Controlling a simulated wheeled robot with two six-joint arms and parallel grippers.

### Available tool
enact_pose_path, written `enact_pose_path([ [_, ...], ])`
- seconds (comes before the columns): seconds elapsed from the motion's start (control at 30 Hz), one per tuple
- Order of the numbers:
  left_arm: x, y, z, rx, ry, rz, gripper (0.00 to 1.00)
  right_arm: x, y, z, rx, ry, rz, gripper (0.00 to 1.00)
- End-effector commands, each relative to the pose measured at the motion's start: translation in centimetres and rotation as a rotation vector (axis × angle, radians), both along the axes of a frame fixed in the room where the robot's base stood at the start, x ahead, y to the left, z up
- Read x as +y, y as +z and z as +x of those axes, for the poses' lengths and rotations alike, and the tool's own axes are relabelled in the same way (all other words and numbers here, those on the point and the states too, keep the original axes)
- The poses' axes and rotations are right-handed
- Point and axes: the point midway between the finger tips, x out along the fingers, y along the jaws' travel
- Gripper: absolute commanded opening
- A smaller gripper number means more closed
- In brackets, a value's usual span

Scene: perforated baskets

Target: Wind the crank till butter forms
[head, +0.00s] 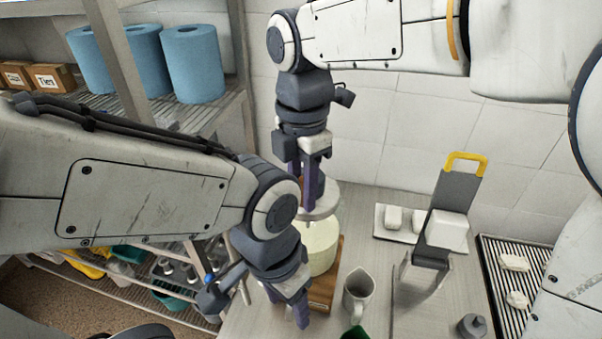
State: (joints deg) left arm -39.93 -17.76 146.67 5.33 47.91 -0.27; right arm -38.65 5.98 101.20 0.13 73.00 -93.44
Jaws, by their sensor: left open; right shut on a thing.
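The butter churn is a pale cream-green jar (319,247) with a grey lid (322,205), standing on a wooden base (326,288) on the counter. My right gripper (310,195) points straight down over the lid and is shut on the crank, which is mostly hidden by the fingers; a small brown bit shows beside them. My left gripper (287,307) is open and empty, low in front of the churn's left side. It covers part of the jar and base. The inside of the jar cannot be made out clearly.
A grey jug (357,296) stands right of the churn. Further right are a grey stand with a yellow handle (466,160), white blocks on a board (382,232) and a ribbed tray (495,265) with white lumps. Shelves with blue rolls (192,65) stand at left.

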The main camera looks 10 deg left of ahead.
Motion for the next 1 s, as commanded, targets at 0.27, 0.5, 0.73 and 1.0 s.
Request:
enact_pose_path([
  [0.27,0.0,0.2,0.0,0.000,0.000,0.000,0.61,-2.4,0.1,0.3,-0.003,0.255,-0.006,0.00],
  [0.5,0.0,0.4,0.0,0.000,-0.001,0.000,0.61,-4.0,0.1,0.9,-0.006,0.455,-0.005,0.00],
  [0.73,0.0,0.6,0.0,0.000,-0.001,0.000,0.61,-4.9,0.1,1.5,-0.008,0.552,-0.004,0.00],
  [1.0,0.0,0.7,0.0,0.000,-0.001,0.000,0.61,-5.5,0.1,1.9,-0.011,0.550,-0.003,0.00],
])
